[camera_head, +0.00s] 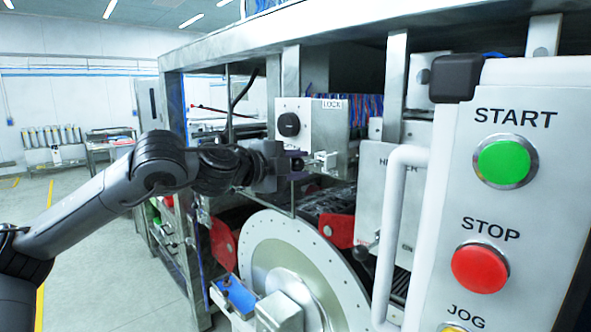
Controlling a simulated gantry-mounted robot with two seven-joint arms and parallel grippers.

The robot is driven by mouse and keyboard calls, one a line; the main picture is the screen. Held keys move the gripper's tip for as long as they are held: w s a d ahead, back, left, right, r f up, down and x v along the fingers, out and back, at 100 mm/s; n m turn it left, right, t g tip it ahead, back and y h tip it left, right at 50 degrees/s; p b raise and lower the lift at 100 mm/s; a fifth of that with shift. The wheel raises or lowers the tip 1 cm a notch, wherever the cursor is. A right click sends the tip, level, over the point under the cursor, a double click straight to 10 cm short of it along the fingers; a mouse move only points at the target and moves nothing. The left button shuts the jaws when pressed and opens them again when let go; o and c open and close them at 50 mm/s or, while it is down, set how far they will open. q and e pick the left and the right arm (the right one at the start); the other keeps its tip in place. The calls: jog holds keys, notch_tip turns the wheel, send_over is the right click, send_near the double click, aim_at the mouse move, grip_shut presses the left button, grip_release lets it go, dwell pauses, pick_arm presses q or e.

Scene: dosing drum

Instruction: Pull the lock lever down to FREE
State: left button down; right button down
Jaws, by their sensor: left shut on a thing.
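The word LOCK is printed on the upper part of the metal housing (332,104) in the middle of the head view. A white plate with a round black knob (289,124) sits to the left of the word. My left gripper (298,164) is below that knob, in front of the housing. It is shut on a small dark grip, which looks like the end of the lock lever; the fingers hide most of it. A small metal fitting (325,161) shows just right of the fingers. No FREE mark can be seen. My right gripper is not in view.
A large pale disc (290,265) with red brackets (222,243) stands below my left gripper. A white handle (392,225) and a control panel with a green START button (504,162) and a red STOP button (480,269) fill the right. Open floor lies at the left.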

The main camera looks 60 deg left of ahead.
pick_arm(q)
jog(key=c, duration=0.8)
grip_release()
jog(key=shift+f, duration=0.1)
jog(key=shift+s+d+b, duration=0.1)
jog(key=shift+s+b, duration=0.2)
jog(key=shift+s, duration=0.2)
jog(key=b+v, duration=0.2)
jog(key=v, duration=0.7)
jog(key=shift+s+d+b, duration=0.1)
jog(key=shift+s+b, duration=0.2)
jog(key=shift+s, duration=0.05)
